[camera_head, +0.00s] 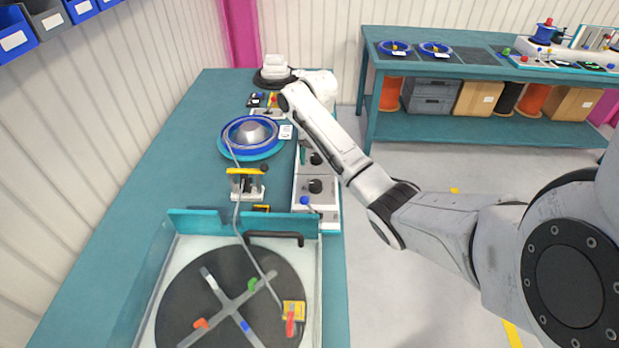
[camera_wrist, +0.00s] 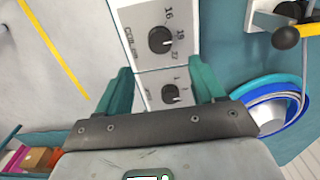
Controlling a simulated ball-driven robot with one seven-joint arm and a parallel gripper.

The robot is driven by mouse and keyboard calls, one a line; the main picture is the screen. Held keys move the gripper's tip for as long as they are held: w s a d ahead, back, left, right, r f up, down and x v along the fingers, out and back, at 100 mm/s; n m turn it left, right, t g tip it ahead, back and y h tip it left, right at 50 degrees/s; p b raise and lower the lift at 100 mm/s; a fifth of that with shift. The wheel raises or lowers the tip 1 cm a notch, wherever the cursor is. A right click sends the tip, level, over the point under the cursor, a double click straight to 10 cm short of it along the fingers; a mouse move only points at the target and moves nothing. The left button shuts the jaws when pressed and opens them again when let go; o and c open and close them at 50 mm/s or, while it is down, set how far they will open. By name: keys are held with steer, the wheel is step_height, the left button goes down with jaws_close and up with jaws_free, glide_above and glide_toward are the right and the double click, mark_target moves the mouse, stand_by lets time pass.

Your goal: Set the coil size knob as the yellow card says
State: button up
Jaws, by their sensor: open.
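The coil size knob (camera_wrist: 161,40) is a black round knob on a white panel, with "COIL" lettering and numbers around it that look like 16, 19 and 27. In the head view it appears to be the nearer knob (camera_head: 316,186). I cannot tell surely which number it points to. My gripper (camera_wrist: 162,80) is open and empty, its teal fingers above the panel and apart from the knob. In the head view my gripper (camera_head: 303,152) is mostly hidden by my arm. A small yellow-and-black piece (camera_head: 262,209) may be the yellow card; its writing is unreadable.
A second knob (camera_wrist: 170,94) shows between my fingers. Left of the panel stand a blue reel (camera_head: 250,135) and a yellow-topped cable device (camera_head: 246,183). A dark turntable (camera_head: 190,270) with a cable end is at the front. Bench (camera_head: 140,205) is clear at left.

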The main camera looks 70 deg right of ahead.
mark_target(316, 183)
step_height(316, 183, down, 10)
steer(key=shift+r, duration=0.2)
steer(key=shift+c, duration=0.4)
steer(key=c, duration=1)
steer(key=shift+p, duration=0.3)
steer(key=shift+r+n, duration=0.1)
steer(key=shift+n, duration=0.3)
steer(key=shift+a+n+p, duration=0.1)
steer(key=shift+n+p, duration=0.5)
steer(key=n+p, duration=0.1)
steer(key=n, duration=0.2)
steer(key=n+p, duration=0.1)
steer(key=n, duration=0.6)
